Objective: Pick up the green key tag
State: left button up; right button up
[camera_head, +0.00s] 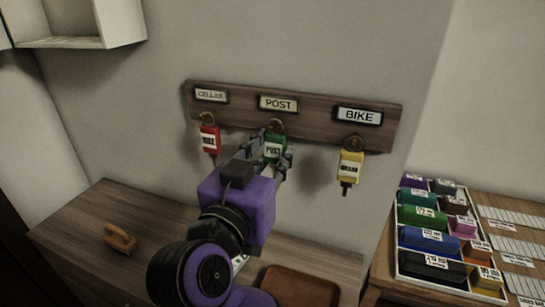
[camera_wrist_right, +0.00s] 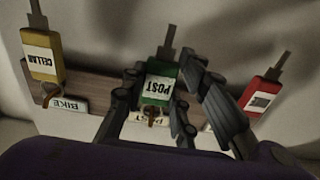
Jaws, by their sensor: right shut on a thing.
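The green key tag (camera_head: 274,147), labelled POST, hangs from the middle hook of a wooden key rack (camera_head: 230,111), under the POST plate. My right gripper (camera_head: 273,158) is at the tag with a finger on either side, shut on it. In the right wrist view the green tag (camera_wrist_right: 158,84) sits between the fingers (camera_wrist_right: 165,90), with its ring still close to the hook. My left gripper is not in view.
A red tag (camera_head: 209,139) hangs at left under CELLAR and a yellow tag (camera_head: 350,166) at right under BIKE. Below are a wooden desk (camera_head: 85,225) with an orange-brown handle-like object (camera_head: 119,238), a brown tray (camera_head: 300,285), and a box of coloured labelled items (camera_head: 398,235) at right.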

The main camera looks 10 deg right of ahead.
jog(key=shift+s+a+r, duration=0.1)
jog(key=shift+r, duration=0.5)
jog(key=v, duration=1.8)
jog(key=shift+b, duration=0.35)
jog(key=shift+f, duration=0.25)
